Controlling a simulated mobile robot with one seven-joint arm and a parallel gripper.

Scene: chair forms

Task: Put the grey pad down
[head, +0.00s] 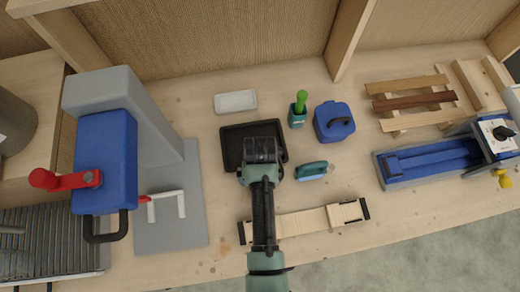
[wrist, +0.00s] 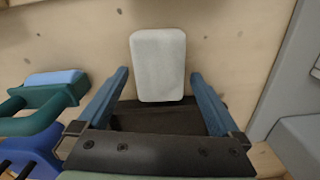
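The grey pad (wrist: 158,65) is a pale, rounded block in the wrist view, at the edge of the black tray (wrist: 160,118). Its lower end in that view overlaps the tray's rim. It lies between my gripper's fingertips (wrist: 158,75), with a narrow gap on each side. The fingers are spread wide and I see no contact with the pad. In the head view my gripper (head: 262,152) is over the black tray (head: 232,137); the arm hides the fingertips and the pad. I cannot tell whether the pad lies fully flat.
A teal-handled tool (head: 311,170) lies right of the tray. A wooden strip (head: 310,220) lies nearer. A blue-and-grey press (head: 105,160) stands at left.

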